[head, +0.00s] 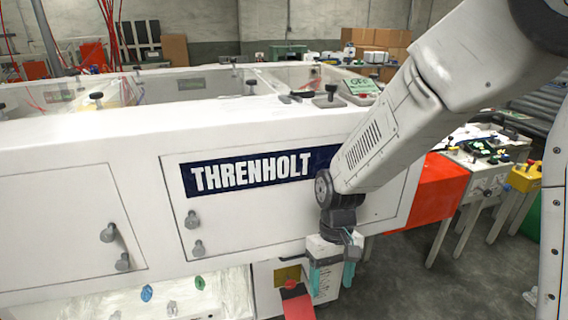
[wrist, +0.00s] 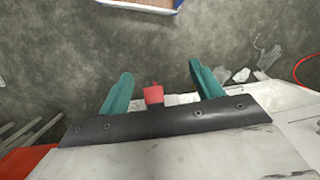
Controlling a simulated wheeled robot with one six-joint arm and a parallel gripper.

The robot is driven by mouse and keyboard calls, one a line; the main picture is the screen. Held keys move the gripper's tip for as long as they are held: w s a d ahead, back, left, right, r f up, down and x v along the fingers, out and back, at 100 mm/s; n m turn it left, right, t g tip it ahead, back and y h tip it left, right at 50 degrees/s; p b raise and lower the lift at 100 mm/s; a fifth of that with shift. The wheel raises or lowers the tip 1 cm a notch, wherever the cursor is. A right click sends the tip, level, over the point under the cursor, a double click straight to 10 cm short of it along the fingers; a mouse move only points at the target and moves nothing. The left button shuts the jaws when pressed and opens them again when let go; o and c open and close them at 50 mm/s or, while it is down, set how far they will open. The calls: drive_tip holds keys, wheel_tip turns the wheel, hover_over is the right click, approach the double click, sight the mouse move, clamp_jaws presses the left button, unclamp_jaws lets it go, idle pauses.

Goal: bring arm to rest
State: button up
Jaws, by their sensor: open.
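My gripper (head: 332,280) hangs at the end of my arm in front of the white machine marked THRENHOLT (head: 90,150). Its two teal fingers are apart, and nothing shows between them in the head view. In the wrist view my gripper (wrist: 160,84) has its fingers spread over the grey floor. A red piece (wrist: 154,94) shows between the finger bases there, beyond the dark edge. I cannot tell its distance from the fingers. In the head view a red piece (head: 297,300) is just left of the fingers, below a yellowish panel.
An orange-red panel (head: 432,190) and a control bench (head: 480,155) stand at the right. Crumpled clear film (wrist: 268,58) and a red cable (wrist: 303,70) lie on the floor at the right of the wrist view. Cardboard boxes (head: 375,40) are stacked behind. Open floor (head: 410,265) shows at lower right.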

drive_tip(key=s+d+r+m+t, duration=0.4)
drive_tip(key=s+d+r, duration=1.2)
drive_tip(key=r, duration=0.4)
drive_tip(key=shift+d+t, duration=0.2)
drive_tip(key=shift+t, duration=0.1)
drive_tip(key=shift+r, duration=0.1)
